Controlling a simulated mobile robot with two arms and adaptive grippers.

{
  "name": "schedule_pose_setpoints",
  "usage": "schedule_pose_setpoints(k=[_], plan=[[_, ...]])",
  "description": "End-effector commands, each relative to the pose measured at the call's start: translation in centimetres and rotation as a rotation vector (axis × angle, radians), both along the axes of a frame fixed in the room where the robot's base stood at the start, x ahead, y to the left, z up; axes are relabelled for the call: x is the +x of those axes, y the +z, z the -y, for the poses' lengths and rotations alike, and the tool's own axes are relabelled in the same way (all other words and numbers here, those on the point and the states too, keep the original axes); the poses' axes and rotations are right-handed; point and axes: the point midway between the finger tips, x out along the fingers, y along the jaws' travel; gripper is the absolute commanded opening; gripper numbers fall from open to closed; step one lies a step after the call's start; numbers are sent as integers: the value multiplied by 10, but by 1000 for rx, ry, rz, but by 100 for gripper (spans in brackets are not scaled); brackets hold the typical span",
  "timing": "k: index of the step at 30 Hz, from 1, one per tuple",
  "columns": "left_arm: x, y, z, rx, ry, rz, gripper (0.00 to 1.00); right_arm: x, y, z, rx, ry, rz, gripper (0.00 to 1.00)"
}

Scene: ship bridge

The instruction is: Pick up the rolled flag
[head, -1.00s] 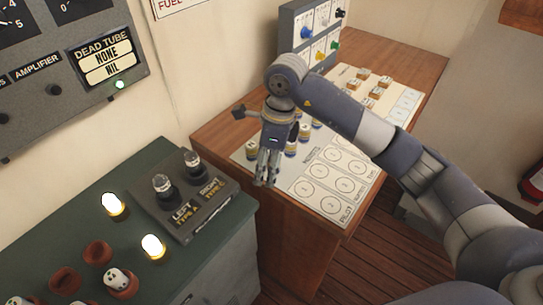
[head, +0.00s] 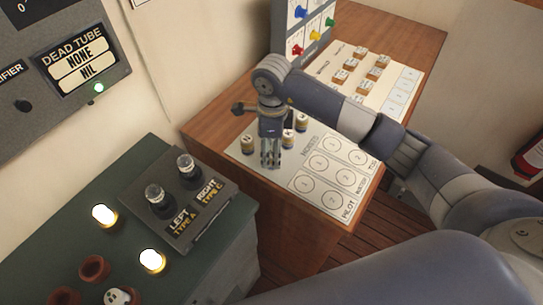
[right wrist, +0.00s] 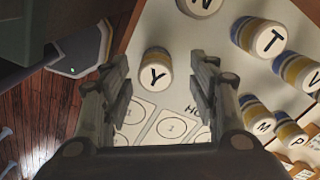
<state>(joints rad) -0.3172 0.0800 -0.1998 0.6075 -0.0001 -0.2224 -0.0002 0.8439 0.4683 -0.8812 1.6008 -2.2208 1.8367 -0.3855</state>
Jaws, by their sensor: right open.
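Several rolled flags, short cylinders with lettered white tops and blue and tan bands, stand on a white board (head: 265,180). In the right wrist view the flag marked Y (right wrist: 156,70) stands upright between my finger tips, apart from both. Flags marked N (right wrist: 200,5), T (right wrist: 262,37), M (right wrist: 257,114) and P (right wrist: 290,132) also show there. My right gripper (head: 271,165) is open and empty, pointing down over the board's near left part; it also shows in the right wrist view (right wrist: 163,65). It hides part of the flag group in the head view. My left gripper is not in view.
The board has numbered circles (head: 325,163) and lies on a wooden desk (head: 285,200). Behind it are a grey panel with coloured knobs (head: 305,30) and a board of small blocks (head: 370,72). At left, a green cabinet (head: 120,190) carries a tube tester (head: 180,195) and lit lamps.

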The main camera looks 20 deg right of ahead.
Motion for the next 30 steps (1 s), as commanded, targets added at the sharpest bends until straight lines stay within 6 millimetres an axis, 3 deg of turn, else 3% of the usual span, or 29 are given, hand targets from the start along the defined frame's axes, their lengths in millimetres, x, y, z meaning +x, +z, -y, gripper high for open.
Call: schedule_pose_setpoints(k=[3, 8, 16, 17, 22, 30], plan=[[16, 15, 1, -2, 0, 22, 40, -5, -13, -1, 0, -1, -6, 55], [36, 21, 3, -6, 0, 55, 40, -4, -34, -1, 1, -1, -3, 55], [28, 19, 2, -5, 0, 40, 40, -4, -39, -1, 0, 1, 0, 55], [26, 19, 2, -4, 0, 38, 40, -4, -39, -1, 0, 1, 0, 52], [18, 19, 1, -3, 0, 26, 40, -4, -39, -1, 0, 0, 0, 14], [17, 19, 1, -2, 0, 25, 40, -4, -38, -1, 0, 0, 0, 12]])
